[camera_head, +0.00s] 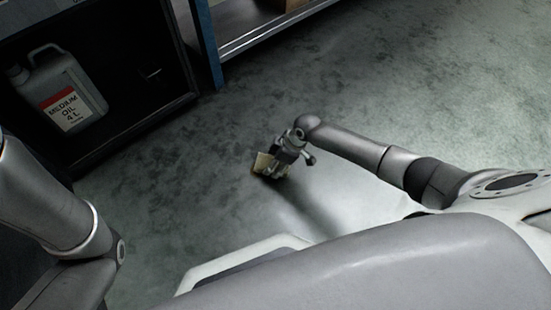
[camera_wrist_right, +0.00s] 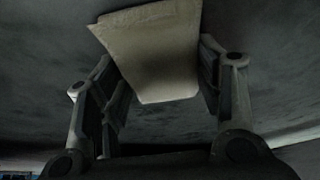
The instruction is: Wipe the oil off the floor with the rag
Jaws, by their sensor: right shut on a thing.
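The rag (camera_head: 262,163) is a pale yellow-beige piece of cloth low over the grey floor (camera_head: 190,165) in the head view. My right gripper (camera_head: 272,172) is shut on it. In the right wrist view the rag (camera_wrist_right: 155,50) sits between the two fingers of my right gripper (camera_wrist_right: 165,85) and sticks out past their tips. I cannot tell whether the rag touches the floor. The floor has dark blotchy patches around the gripper; I cannot tell which of them are oil. My left gripper is not in view; only part of my left arm shows at the left edge.
A dark open cabinet (camera_head: 150,125) at upper left holds a grey jug labelled medium oil (camera_head: 65,90). A shelf unit with a blue post (camera_head: 207,45) stands beside it, with part of a brown box (camera_head: 291,4) on it. The floor to the upper right is clear.

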